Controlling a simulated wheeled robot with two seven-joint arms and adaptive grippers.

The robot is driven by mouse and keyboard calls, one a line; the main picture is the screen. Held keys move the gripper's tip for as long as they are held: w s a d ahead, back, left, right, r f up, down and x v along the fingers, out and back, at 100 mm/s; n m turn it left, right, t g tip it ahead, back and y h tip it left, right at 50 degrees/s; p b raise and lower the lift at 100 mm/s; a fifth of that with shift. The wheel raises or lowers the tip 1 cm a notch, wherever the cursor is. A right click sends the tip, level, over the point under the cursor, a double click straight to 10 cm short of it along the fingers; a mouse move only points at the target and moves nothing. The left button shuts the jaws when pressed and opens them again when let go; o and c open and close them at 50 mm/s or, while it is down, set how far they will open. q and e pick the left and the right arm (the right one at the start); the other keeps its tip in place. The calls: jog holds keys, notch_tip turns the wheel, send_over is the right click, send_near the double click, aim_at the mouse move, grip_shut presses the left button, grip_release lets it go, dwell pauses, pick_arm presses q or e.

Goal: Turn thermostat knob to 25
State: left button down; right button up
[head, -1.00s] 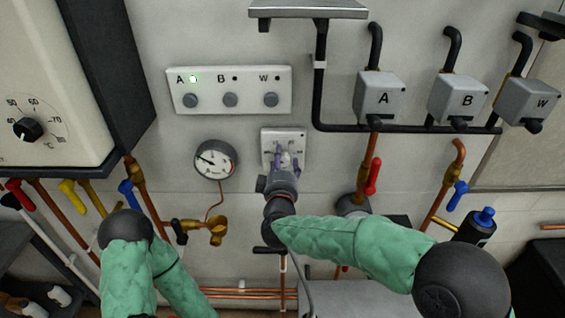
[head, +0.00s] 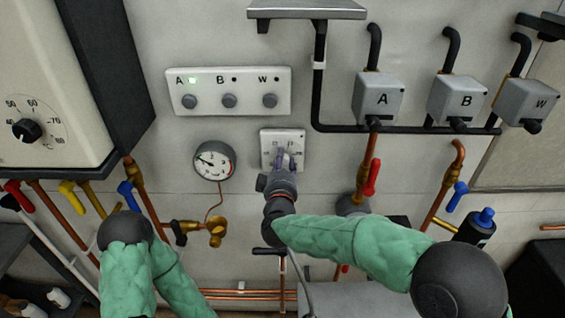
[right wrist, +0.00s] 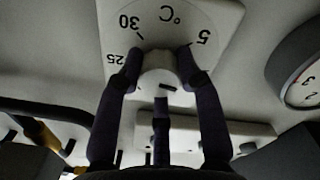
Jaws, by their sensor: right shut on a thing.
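The thermostat is a pale square wall plate (head: 300,136) with a dial, left of the middle pipes in the head view. In the right wrist view its plate (right wrist: 215,14) appears upside down, with 30, 25, 5 and °C readable. My right gripper (head: 285,157) is shut on the white knob (right wrist: 156,82), with fingers on both sides of it. A short dark mark shows on the knob's face; I cannot tell which number it points to. The fingers hide part of the scale. My left arm is at the lower left, its gripper out of sight.
A round gauge (head: 214,160) hangs left of the thermostat. A panel of buttons (head: 230,112) with a green light by A is above. Grey boxes A (head: 378,98), B (head: 457,99) and W (head: 526,102) with pipes stand to the right. A boiler (head: 45,75) is at left.

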jog(key=m, duration=0.3)
jog(key=shift+r+b, duration=0.15)
jog(key=shift+b, duration=0.2)
jog(key=m+b, duration=0.1)
jog(key=m, duration=0.3)
jog(key=m+b, duration=0.2)
jog(key=m, duration=0.2)
jog(key=shift+r+m, duration=0.1)
jog(key=shift+m, duration=0.2)
jog(key=m+b, duration=0.2)
jog(key=m, duration=0.1)
jog(key=shift+d+m+y, duration=0.1)
jog(key=shift+m+y, duration=0.2)
jog(key=m+b, duration=0.6)
jog(key=m, duration=0.2)
jog(key=shift+d+b, duration=0.1)
jog(key=shift+b, duration=0.2)
jog(key=m+b, duration=0.3)
jog(key=m, duration=0.1)
jog(key=shift+f, duration=0.2)
jog(key=shift+m+b, duration=1.7)
jog(key=shift+m, duration=0.3)
